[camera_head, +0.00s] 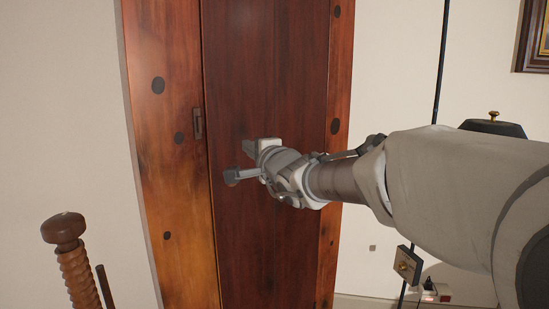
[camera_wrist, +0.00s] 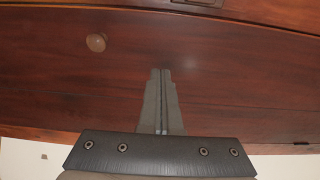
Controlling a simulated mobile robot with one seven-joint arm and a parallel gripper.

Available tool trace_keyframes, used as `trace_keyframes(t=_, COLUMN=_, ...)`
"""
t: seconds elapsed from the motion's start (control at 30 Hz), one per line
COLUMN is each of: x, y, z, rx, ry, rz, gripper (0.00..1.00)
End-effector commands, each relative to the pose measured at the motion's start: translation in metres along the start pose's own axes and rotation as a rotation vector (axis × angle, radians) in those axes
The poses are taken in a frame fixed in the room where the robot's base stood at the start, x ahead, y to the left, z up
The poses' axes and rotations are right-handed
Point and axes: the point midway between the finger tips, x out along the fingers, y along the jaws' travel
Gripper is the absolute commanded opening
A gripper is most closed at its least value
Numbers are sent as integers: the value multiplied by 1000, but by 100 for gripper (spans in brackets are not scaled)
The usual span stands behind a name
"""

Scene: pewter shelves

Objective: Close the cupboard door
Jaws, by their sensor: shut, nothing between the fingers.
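The cupboard (camera_head: 170,200) is a tall reddish-brown wooden piece against the wall. Its dark door panel (camera_head: 262,60) fills the middle, between lighter side boards with dark round spots. The panel looks flush or nearly flush with the frame; I cannot tell if a gap is left. A small metal plate (camera_head: 197,124) sits on the left board beside the seam. My gripper (camera_head: 250,146) is in front of the panel, shut and empty. In the wrist view its fingertips (camera_wrist: 160,72) are together against the door; contact is unclear. A round knob (camera_wrist: 97,42) shows left of them.
A dark wooden post with a rounded top (camera_head: 64,230) stands at the lower left. The wall left of the cupboard is bare.

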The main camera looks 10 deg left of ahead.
Motion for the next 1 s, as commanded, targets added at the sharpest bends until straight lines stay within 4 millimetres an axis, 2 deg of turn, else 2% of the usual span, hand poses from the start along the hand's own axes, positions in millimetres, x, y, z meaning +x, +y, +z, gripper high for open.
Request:
trace_keyframes(t=0.03, x=-11, y=-1, z=0, rx=0, ry=1, rz=-1, gripper=0)
trace_keyframes(t=0.2, x=-43, y=-1, z=-2, rx=-1, ry=4, rz=2, gripper=0)
trace_keyframes(t=0.4, x=-73, y=-1, z=-2, rx=-3, ry=6, rz=5, gripper=0)
trace_keyframes(t=0.73, x=-94, y=-2, z=0, rx=-25, ry=-8, rz=4, gripper=0)
trace_keyframes(t=1.0, x=-127, y=-5, z=16, rx=-198, ry=-122, rz=7, gripper=0)
